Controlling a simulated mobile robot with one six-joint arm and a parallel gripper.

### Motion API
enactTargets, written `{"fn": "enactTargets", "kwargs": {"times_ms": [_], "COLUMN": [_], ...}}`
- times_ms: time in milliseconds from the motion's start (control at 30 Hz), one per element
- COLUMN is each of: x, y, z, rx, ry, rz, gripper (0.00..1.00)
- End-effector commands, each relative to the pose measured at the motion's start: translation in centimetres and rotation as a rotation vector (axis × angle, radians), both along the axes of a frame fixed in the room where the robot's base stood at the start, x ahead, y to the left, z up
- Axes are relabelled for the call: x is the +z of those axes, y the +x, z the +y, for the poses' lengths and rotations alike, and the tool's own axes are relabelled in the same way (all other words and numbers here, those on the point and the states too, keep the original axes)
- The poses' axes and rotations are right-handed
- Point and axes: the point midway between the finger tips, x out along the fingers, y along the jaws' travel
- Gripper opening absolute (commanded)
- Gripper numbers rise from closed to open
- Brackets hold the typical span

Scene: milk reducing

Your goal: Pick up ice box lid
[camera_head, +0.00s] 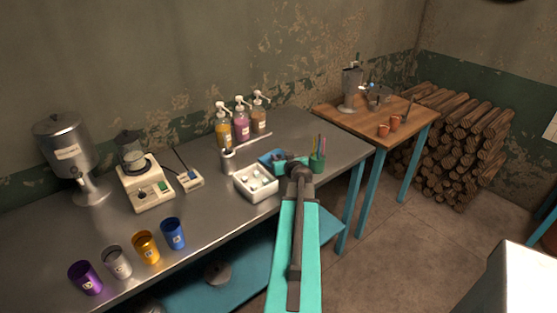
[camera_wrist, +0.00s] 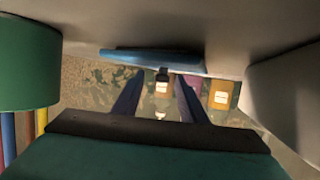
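The blue ice box lid (camera_head: 268,155) lies on the metal table, just behind the white ice box (camera_head: 256,187), which stands uncovered with pale ice cubes in it. In the wrist view, which is upside down, the lid (camera_wrist: 150,57) shows edge-on at the top with a small dark knob (camera_wrist: 163,75). My gripper (camera_wrist: 158,80) has its two dark fingers apart, and the knob appears between their tips with gaps on both sides. In the head view my gripper (camera_head: 281,164) is low at the lid's right side. Whether it touches the lid cannot be told.
A green cup (camera_head: 317,162) with colored straws stands close at my gripper's right; it also fills the wrist view's left side (camera_wrist: 28,65). Several pump bottles (camera_head: 241,127) stand behind the lid. A metal holder (camera_head: 228,161) stands left of it. Colored cups (camera_head: 146,246) line the table's front left.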

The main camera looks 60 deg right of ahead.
Motion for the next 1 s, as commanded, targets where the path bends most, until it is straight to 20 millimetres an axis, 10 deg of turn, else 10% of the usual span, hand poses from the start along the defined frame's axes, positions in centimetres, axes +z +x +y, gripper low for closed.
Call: {"fn": "enactTargets", "kwargs": {"times_ms": [533, 767, 1000], "x": [-0.04, -0.04, -0.02], "y": [0.09, 0.07, 0.04], "z": [0.08, 0.06, 0.04], "rx": [0.001, 0.001, 0.001], "ry": [0.000, 0.000, 0.000], "rz": [0.000, 0.000, 0.000], "gripper": [0.39, 0.00, 0.00]}}
